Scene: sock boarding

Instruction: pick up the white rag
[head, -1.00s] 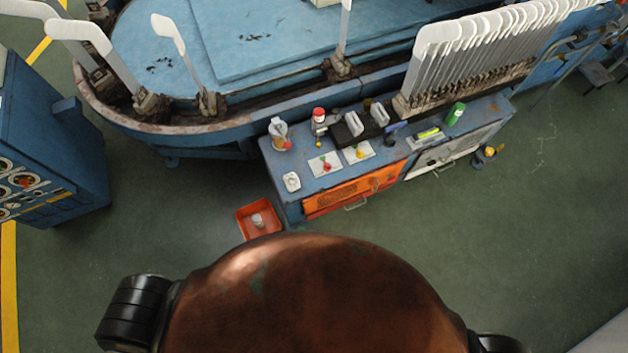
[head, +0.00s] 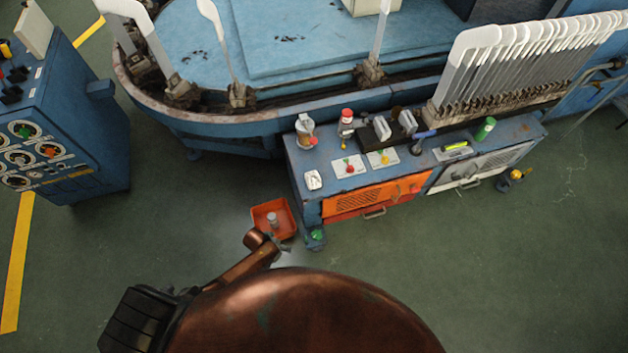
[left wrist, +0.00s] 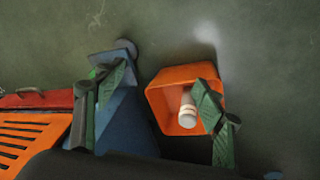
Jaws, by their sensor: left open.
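A white banded roll-like item (head: 272,219) lies in an orange bin (head: 289,229) on the floor. In the left wrist view the item (left wrist: 188,112) leans inside the bin (left wrist: 160,98); I cannot tell if it is the white rag. A small white piece with a dark mark (head: 313,180) lies on the bench's left end; I cannot tell if it is cloth. My left gripper (head: 281,244) is just in front of the bin in the head view. In its wrist view the fingers (left wrist: 162,78) are spread wide and empty, the right one overlapping the bin. My right gripper is out of view.
The blue bench (head: 305,160) with orange and white fronts stands right of the bin. A blue control cabinet (head: 95,150) stands at the left. A row of white boards (head: 500,70) stands behind the bench.

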